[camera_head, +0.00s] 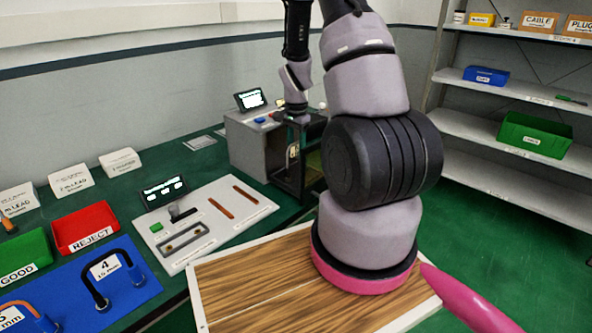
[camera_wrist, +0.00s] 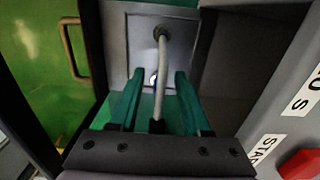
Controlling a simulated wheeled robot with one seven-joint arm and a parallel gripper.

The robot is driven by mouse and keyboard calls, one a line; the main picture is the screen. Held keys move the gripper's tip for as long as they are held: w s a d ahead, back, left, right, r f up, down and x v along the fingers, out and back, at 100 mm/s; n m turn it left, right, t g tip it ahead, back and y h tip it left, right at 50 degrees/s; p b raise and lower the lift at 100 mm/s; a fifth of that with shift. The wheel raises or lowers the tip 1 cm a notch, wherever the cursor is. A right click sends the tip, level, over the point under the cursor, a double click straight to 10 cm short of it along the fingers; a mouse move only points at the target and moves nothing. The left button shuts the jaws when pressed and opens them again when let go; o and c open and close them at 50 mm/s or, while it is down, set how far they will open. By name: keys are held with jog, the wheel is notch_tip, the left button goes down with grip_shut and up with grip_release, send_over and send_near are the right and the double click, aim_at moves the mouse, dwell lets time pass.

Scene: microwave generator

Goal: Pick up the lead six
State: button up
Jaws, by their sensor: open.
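No lead that I can see carries the number six. In the wrist view a grey lead (camera_wrist: 161,60) runs from a round socket on a metal panel (camera_wrist: 138,42) down between my fingers to a dark end. My gripper (camera_wrist: 159,76) is open, with one green finger on each side of this lead and a gap showing on both sides. In the head view my wrist reaches into the grey machine (camera_head: 250,146), and its frame hides the fingers. A black lead (camera_head: 92,287) stands by a card marked 4 on the blue board (camera_head: 78,303).
A green door panel with a handle (camera_wrist: 70,48) is close on the left of my gripper; a grey wall with a red button (camera_wrist: 300,164) is on the right. The red REJECT bin (camera_head: 86,228) and green GOOD bin (camera_head: 24,252) stand at the left.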

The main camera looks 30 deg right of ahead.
jog(key=shift+f, duration=0.35)
grip_shut()
